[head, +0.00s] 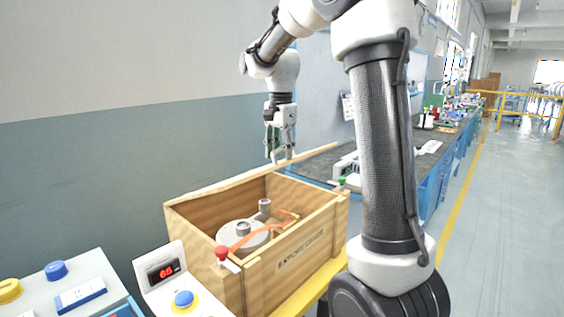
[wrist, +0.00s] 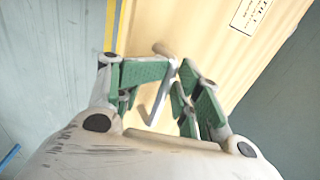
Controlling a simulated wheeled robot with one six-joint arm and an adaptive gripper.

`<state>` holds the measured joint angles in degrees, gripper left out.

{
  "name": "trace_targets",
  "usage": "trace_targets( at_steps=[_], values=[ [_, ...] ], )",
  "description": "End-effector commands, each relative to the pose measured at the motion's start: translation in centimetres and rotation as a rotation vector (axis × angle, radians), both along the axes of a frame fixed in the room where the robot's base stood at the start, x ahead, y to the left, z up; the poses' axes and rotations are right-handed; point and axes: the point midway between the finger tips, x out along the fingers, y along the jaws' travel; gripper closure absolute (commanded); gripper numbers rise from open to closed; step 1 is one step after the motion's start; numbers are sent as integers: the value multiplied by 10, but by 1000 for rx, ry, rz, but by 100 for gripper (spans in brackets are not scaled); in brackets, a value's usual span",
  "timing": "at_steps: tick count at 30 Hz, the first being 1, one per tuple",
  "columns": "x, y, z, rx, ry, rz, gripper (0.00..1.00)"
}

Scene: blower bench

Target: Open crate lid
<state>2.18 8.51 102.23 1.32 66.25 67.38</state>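The wooden crate (head: 300,253) stands open at its top in the head view. Its lid (head: 318,153) shows there as a thin strip, nearly edge-on, swung up past the back rim. In the wrist view the lid's wooden face (wrist: 190,28) fills the upper middle, with a white label and a grey bar handle (wrist: 161,97). My gripper (wrist: 171,80) has its green-padded fingers close on both sides of the handle and appears shut on it. In the head view my gripper (head: 280,158) is above the crate's far side, at the lid; finger contact is too small to tell there.
Inside the crate are a grey round part (head: 232,235) and an orange strap (head: 262,233). A red-knobbed latch (head: 222,255) and a green-knobbed one (head: 341,182) stand at its edges. A display box (head: 165,273) is at front left. A workbench (head: 428,165) is behind.

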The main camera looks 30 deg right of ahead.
Motion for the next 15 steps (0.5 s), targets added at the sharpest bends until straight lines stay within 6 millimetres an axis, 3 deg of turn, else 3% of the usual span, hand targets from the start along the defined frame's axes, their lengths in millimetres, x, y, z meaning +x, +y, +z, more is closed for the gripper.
trace_targets(
  at_steps=[6, 15],
  values=[
    [-9, -5, -20, 0, 0, 0, 68],
    [-10, -6, -23, 1, -2, 1, 68]
  ],
)
